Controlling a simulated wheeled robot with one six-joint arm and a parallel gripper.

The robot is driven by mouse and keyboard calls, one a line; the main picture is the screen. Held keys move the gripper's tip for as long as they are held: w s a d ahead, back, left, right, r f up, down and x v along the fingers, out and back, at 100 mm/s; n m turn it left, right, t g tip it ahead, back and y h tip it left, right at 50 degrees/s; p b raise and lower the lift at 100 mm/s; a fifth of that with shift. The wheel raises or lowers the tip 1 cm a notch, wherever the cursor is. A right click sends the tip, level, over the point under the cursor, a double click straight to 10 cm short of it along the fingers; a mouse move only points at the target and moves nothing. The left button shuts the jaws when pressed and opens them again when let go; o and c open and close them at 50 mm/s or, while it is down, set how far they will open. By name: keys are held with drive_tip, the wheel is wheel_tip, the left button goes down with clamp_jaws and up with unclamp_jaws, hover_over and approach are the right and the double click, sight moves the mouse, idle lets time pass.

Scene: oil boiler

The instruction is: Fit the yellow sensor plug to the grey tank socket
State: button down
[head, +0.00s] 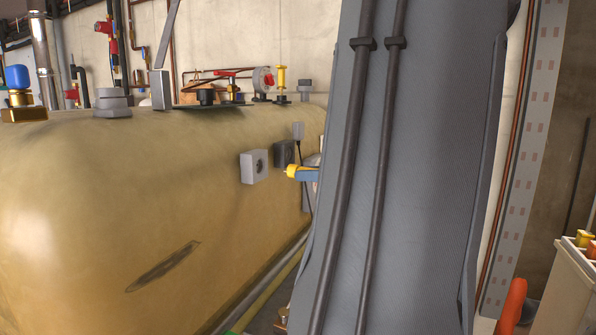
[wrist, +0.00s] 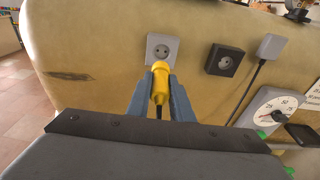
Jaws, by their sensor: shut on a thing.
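The yellow sensor plug (wrist: 160,82) is held between the two blue-grey fingers of my gripper (wrist: 160,95) in the wrist view. Its front end points at the grey tank socket (wrist: 162,48), a square block with a round recess on the tan tank. The plug's tip overlaps the socket's lower edge in this view, but the head view shows a gap between them. There the plug (head: 291,171) is to the right of the grey socket (head: 253,167), pointing left. My gripper (head: 303,173) is mostly hidden behind my arm in the head view.
A black socket (wrist: 224,60) sits right of the grey one, beside a grey plug with a cable (wrist: 271,46). A round dial gauge (wrist: 268,109) is further right. The tan tank (head: 110,200) has fittings on top. My arm hides much of the head view.

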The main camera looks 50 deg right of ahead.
sight(290, 177)
drive_tip(key=shift+w, duration=0.1)
drive_tip(key=shift+w+b, duration=0.2)
drive_tip(key=shift+b, duration=0.25)
drive_tip(key=shift+w+a+f+b, duration=0.1)
drive_tip(key=shift+w+f+b, duration=0.05)
drive_tip(key=shift+b, duration=0.2)
drive_tip(key=shift+r+b+x, duration=0.2)
drive_tip(key=shift+b+x, duration=0.15)
drive_tip(key=shift+x, duration=0.4)
drive_tip(key=shift+r+b+x, duration=0.15)
drive_tip(key=shift+b+x, duration=0.25)
drive_tip(key=shift+x, duration=0.35)
drive_tip(key=shift+r+b+x, duration=0.2)
drive_tip(key=shift+b+x, duration=0.15)
drive_tip(key=shift+x, duration=0.4)
drive_tip(key=shift+w+b, duration=0.1)
drive_tip(key=shift+b, duration=1.1)
drive_tip(key=shift+w+a+b, duration=0.2)
drive_tip(key=shift+w+b, duration=0.1)
drive_tip(key=shift+w, duration=0.2)
drive_tip(key=shift+w+a, duration=0.1)
drive_tip(key=shift+w, duration=0.2)
